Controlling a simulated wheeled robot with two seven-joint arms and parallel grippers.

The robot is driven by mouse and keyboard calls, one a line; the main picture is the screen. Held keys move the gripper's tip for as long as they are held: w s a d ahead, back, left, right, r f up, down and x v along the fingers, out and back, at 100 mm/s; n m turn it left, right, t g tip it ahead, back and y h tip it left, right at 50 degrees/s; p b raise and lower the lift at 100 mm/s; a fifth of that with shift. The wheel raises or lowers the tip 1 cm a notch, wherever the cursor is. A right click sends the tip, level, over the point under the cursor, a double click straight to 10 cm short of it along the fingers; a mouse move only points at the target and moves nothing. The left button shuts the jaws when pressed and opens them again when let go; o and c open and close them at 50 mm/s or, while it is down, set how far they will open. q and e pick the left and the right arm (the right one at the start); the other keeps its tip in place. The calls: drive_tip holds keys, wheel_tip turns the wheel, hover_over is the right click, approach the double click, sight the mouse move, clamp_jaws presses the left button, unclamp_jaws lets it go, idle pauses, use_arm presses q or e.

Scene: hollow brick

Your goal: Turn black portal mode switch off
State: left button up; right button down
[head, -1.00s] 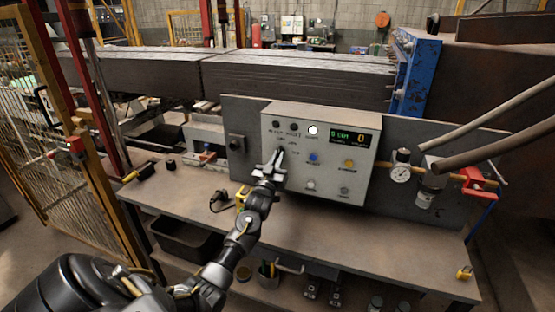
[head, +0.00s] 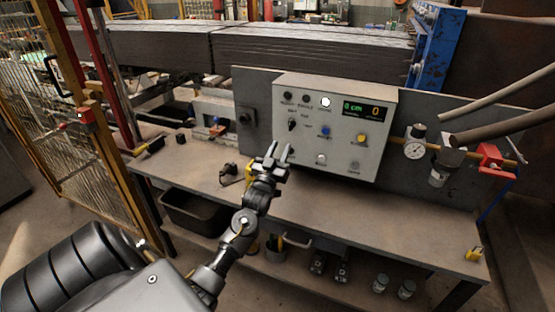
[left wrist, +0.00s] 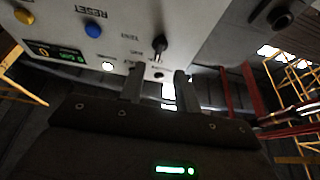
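The black rotary switch (head: 292,125) sits at the left of the grey control box's front, below two small dark buttons. It shows upright in the head view. My left gripper (head: 280,149) is just below it, fingers spread and empty, pointing up toward the box. In the left wrist view, which is upside down, the black switch (left wrist: 160,46) appears beyond the gap between the two fingertips (left wrist: 157,76). The fingers do not appear to touch it. The small labels around it are too blurred to read. My right gripper is out of sight.
The control box (head: 345,160) also carries a white lamp (head: 325,102), a blue button (head: 324,131), a yellow button (head: 361,139) and a green-lit display (head: 365,110). A workbench (head: 390,225) spans below. A pressure gauge (head: 414,149) and pipes are at right.

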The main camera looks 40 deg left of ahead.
use_arm(q)
drive_tip(key=shift+v, duration=1.2)
